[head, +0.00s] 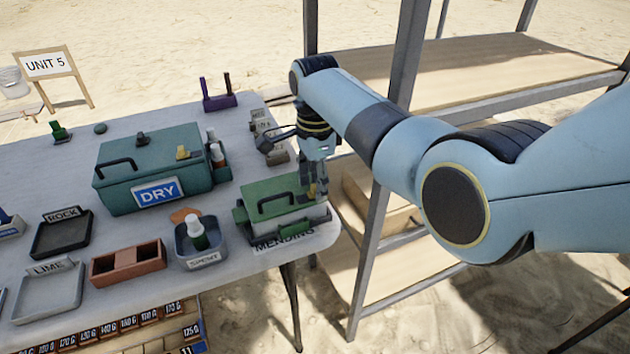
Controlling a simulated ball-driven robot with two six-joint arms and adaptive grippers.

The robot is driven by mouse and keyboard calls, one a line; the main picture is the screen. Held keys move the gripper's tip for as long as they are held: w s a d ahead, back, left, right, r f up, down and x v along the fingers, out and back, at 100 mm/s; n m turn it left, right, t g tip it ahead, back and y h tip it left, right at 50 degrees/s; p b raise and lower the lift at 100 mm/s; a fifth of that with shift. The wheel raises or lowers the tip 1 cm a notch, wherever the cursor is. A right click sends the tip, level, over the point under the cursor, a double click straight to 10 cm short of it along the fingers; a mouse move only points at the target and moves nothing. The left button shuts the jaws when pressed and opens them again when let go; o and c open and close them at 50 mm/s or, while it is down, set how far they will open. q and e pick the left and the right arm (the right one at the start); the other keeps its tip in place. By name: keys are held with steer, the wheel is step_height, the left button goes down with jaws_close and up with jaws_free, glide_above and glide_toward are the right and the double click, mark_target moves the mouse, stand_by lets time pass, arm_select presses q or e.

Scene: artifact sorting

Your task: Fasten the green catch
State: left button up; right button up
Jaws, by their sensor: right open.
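A small box with a green lid (268,188) and a dark handle stands on the MENDING label (262,246) at the table's right end. Its lid looks down on the pale body. My left gripper is out of view.
A larger green DRY box (140,172) stands left of the small box. A metal shelf rack (385,170) stands close behind my right arm.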

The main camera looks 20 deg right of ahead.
mark_target(315, 186)
step_height(315, 186, up, 12)
stand_by(0.5)
steer(key=shift+f, duration=0.15)
steer(key=s+d+f+n+g+b, duration=0.2)
steer(key=s+d+f+g, duration=0.1)
steer(key=s+f, duration=1.35)
steer(key=s+d+f+n+g+b, duration=0.1)
steer(key=s+d+f+g, duration=0.15)
steer(key=s+f, duration=1.4)
steer(key=s+d+f+n+t+b, duration=0.1)
steer(key=s+d+f+n, duration=0.15)
steer(key=s+f, duration=0.45)
steer(key=s+d+f+n+t+h, duration=0.1)
steer(key=s+f+n, duration=0.3)
steer(key=s, duration=0.6)
steer(key=s+d+f+n+t+b, duration=0.1)
steer(key=s+d+f+n, duration=0.15)
steer(key=s+f, duration=0.45)
steer(key=w+n+t, duration=0.1)
steer(key=w+n, duration=0.1)
steer(key=n, duration=0.1)
steer(key=w+n+t, duration=0.1)
steer(key=n+t, duration=0.1)
steer(key=shift+w+r+n, duration=0.15)
steer(key=shift+w+n, duration=0.2)
steer(key=shift+n, duration=0.05)
